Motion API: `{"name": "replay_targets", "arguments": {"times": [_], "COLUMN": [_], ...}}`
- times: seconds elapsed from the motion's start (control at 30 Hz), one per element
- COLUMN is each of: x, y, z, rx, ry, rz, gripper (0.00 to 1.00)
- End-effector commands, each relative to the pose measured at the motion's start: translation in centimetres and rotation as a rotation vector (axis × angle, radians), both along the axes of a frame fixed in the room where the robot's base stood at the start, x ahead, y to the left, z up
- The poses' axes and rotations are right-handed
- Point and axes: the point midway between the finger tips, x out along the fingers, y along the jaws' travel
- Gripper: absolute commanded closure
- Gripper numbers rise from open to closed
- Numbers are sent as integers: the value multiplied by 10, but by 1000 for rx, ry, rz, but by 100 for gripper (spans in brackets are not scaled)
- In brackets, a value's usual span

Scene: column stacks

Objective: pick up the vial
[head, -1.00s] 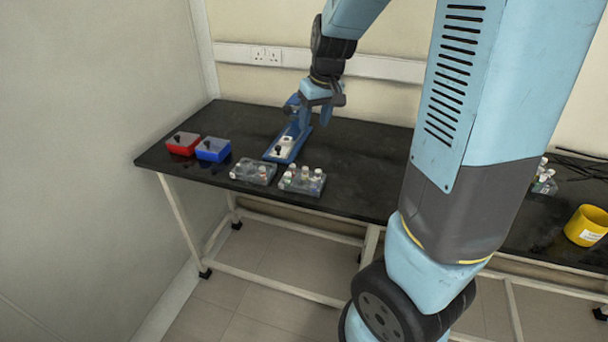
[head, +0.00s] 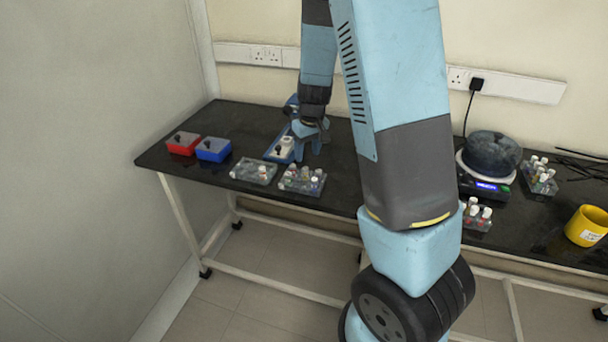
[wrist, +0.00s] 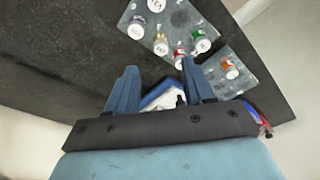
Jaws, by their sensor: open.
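Which vial is meant, I cannot tell. My gripper (head: 312,156) is open and points down, just behind the fuller rack. In the wrist view nothing is held between the fingertips (wrist: 162,72).
A blue stand with a white part (head: 283,149) is close to my gripper's left. Red (head: 183,143) and blue (head: 213,149) bins stand further left. A scale with a dark round object (head: 490,152), more vial racks (head: 540,179) and a yellow container (head: 587,225) are at right.

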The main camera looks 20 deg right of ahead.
Motion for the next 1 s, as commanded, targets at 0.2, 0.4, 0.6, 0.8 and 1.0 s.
{"name": "replay_targets", "arguments": {"times": [0.2, 0.4, 0.6, 0.8, 1.0], "x": [1, 1, 4, 6, 6], "y": [1, 1, 3, 3, 3], "z": [-12, -31, -55, -63, -63], "rx": [0, -1, 1, 0, 0], "ry": [0, 4, 3, 0, 0], "rz": [0, -1, -3, -3, -2], "gripper": [48, 48, 48, 48, 49]}}
